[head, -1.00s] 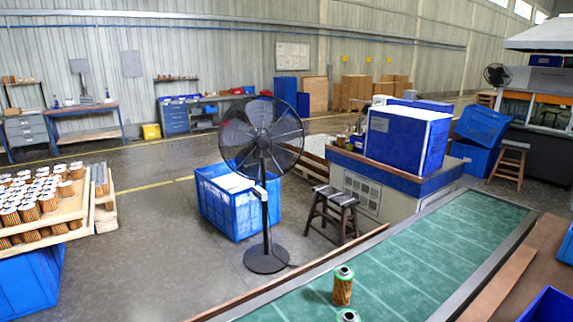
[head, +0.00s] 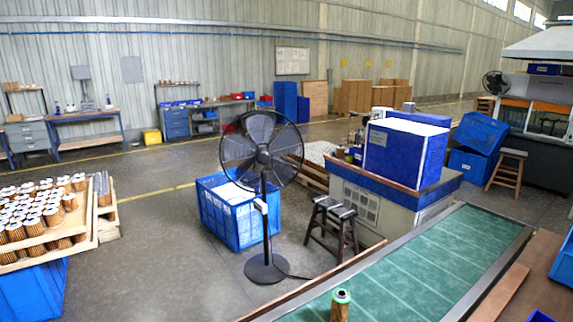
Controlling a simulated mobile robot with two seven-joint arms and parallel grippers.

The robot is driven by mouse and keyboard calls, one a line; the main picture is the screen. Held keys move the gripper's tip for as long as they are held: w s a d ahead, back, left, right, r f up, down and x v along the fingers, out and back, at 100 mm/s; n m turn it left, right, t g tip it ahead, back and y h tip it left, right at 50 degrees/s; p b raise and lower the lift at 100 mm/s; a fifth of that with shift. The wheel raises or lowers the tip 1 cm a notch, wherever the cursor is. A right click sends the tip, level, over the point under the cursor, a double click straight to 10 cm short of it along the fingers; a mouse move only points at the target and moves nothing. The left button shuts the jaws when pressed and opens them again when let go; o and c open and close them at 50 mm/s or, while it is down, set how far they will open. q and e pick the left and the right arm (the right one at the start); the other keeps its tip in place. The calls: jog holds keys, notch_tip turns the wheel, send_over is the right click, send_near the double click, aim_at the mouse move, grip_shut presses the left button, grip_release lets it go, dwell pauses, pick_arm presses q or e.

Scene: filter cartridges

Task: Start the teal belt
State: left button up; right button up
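The teal belt (head: 425,265) runs diagonally from the bottom middle to the right, with pale cross lines and a grey metal frame. One filter cartridge (head: 340,307) with a green top and a brownish body stands upright on its near end, cut by the bottom edge. No switch or button for the belt can be made out. Whether the belt is running cannot be told. Neither of my grippers shows in the head view.
A black pedestal fan (head: 263,150) stands left of the belt. A machine (head: 375,195) carries a blue box. Pallets of cartridges (head: 45,220) stand at left.

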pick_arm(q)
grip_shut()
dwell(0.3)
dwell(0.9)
